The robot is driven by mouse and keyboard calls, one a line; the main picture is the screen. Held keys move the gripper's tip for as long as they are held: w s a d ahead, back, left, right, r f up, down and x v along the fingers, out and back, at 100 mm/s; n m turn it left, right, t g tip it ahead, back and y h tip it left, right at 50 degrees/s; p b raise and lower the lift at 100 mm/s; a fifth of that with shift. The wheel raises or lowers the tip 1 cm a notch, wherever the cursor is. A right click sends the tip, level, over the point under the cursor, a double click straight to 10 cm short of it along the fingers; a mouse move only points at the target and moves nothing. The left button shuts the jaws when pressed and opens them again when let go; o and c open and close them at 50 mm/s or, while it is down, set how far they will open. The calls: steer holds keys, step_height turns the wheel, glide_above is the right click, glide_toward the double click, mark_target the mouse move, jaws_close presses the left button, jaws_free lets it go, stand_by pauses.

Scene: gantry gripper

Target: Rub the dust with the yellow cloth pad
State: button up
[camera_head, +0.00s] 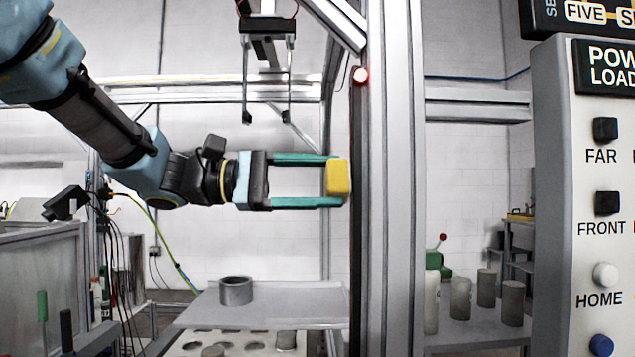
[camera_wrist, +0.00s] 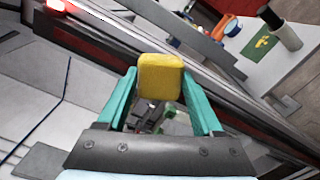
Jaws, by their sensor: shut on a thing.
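The yellow cloth pad (camera_head: 338,178) is a small rounded block. My gripper (camera_head: 335,180) is shut on it, with a long green finger on each side. The arm reaches in level from the left, and the pad is beside the dark strip (camera_head: 358,220) of the upright metal post. I cannot tell whether it touches the strip. In the wrist view the pad (camera_wrist: 160,77) sits between the fingertips (camera_wrist: 160,85), in front of the same dark, reddish strip (camera_wrist: 100,52). I cannot make out the dust clearly in either view.
A red light (camera_head: 361,75) glows high on the post. A gantry claw (camera_head: 268,70) hangs above my gripper. Below, a grey ring (camera_head: 236,291) stands on a flat plate (camera_head: 265,312). A button panel (camera_head: 565,200) is at the right. Grey cylinders (camera_head: 486,288) stand behind the post.

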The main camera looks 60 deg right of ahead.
steer(key=shift+s+d, duration=0.2)
steer(key=shift+s, duration=0.05)
steer(key=w+d, duration=0.2)
steer(key=d, duration=0.1)
steer(key=shift+w+d+p, duration=0.1)
steer(key=shift+w+p, duration=0.15)
steer(key=shift+p, duration=0.05)
steer(key=shift+s, duration=0.1)
steer(key=shift+s+a+f+b, duration=0.1)
steer(key=shift+s+a+b, duration=0.75)
steer(key=shift+a+b, duration=0.15)
steer(key=shift+s+a, duration=0.55)
